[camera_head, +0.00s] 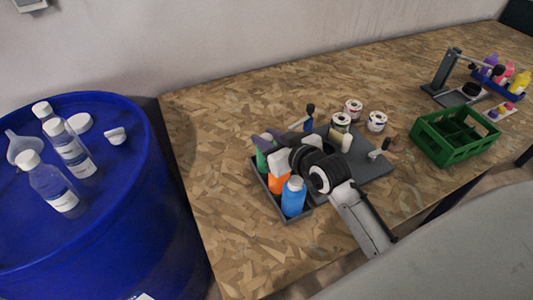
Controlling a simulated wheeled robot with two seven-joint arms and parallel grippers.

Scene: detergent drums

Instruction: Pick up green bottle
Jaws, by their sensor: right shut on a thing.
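The green bottle (262,159) shows as a narrow green strip at the back left of the grey tray (296,217). My right gripper (287,156), dark and seen from behind, reaches in over the tray from the right. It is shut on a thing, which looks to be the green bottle. An orange bottle with a white cap (279,182) and a blue bottle (293,199) stand upright in the tray nearer me. My left gripper is out of view.
A blue drum (100,235) with clear bottles stands at the left. Behind my right arm are a dark grey stand base (370,168) and several small tins (353,109). A green crate (450,150) is on the right. The wooden table is clear at its back left.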

